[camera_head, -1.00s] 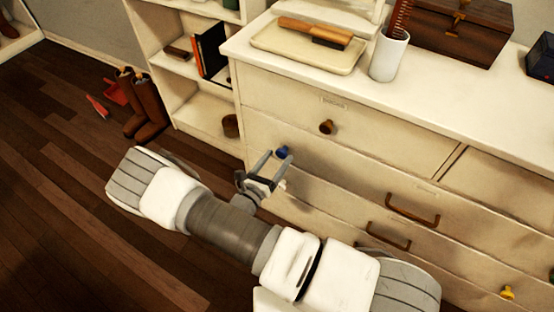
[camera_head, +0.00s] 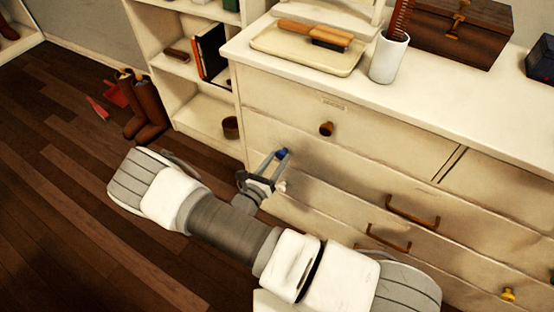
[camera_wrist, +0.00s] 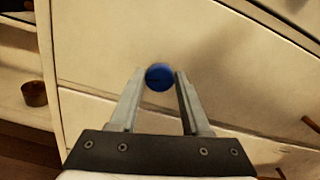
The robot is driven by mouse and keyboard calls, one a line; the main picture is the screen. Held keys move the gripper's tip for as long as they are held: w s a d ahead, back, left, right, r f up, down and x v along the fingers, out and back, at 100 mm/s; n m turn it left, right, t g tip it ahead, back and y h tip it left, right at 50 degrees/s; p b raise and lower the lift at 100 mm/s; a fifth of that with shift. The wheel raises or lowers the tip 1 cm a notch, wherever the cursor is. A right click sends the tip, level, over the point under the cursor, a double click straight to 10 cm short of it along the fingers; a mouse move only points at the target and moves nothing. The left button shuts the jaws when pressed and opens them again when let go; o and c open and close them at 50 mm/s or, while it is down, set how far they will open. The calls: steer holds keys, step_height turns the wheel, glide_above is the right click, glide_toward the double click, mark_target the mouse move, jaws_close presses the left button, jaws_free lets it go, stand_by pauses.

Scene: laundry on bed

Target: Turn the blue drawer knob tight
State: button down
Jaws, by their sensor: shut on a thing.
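The blue drawer knob (camera_head: 282,153) sits on the front of a cream drawer, near its left end. In the wrist view the round blue knob (camera_wrist: 159,77) lies between my two fingertips. My gripper (camera_head: 277,155) is shut on the knob, with one finger on each side of it; it also shows in the wrist view (camera_wrist: 157,78). The knob's base and stem are hidden behind its round face, so I cannot tell how tight it sits.
A brown knob (camera_head: 326,129) is on the drawer above. Brown bar handles (camera_head: 412,212) and a yellow knob (camera_head: 508,294) are farther right. The dresser top (camera_head: 300,75) holds a tray (camera_head: 272,44) with a brush and a white cup (camera_head: 389,58). Boots (camera_head: 147,108) stand on the floor at left.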

steer(key=m+p, duration=0.1)
steer(key=m, duration=0.3)
steer(key=shift+m, duration=0.4)
steer(key=m+p, duration=0.2)
steer(key=m, duration=0.3)
steer(key=shift+s+d+m, duration=0.1)
steer(key=shift+m, duration=0.2)
steer(key=m+p, duration=0.1)
steer(key=m, duration=0.4)
steer(key=m+p, duration=0.2)
steer(key=m, duration=0.3)
steer(key=shift+f, duration=0.2)
steer(key=shift+c, duration=1.9)
jaws_free()
steer(key=shift+s, duration=0.1)
